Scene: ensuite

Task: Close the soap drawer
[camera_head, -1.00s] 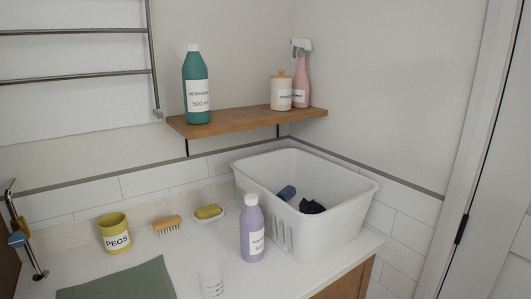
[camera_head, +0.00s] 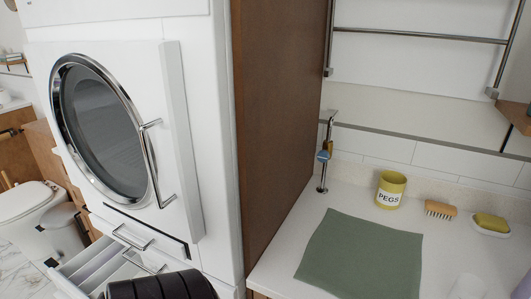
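The soap drawer (camera_head: 88,262) is at the lower left of the head view, below the round door of a white machine (camera_head: 205,130). It is pulled out, and its pale compartments show from above. A metal bar handle (camera_head: 143,263) shows near the right end of the drawer. Its lower part is cut off by the picture's bottom edge. Neither of my grippers can be made out in the head view.
A dark ribbed shape (camera_head: 160,287) rises at the bottom edge beside the drawer; I cannot tell what it is. A toilet (camera_head: 28,203) and a grey bin (camera_head: 62,228) stand left. A brown panel (camera_head: 275,130) separates the machine from the counter (camera_head: 450,240).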

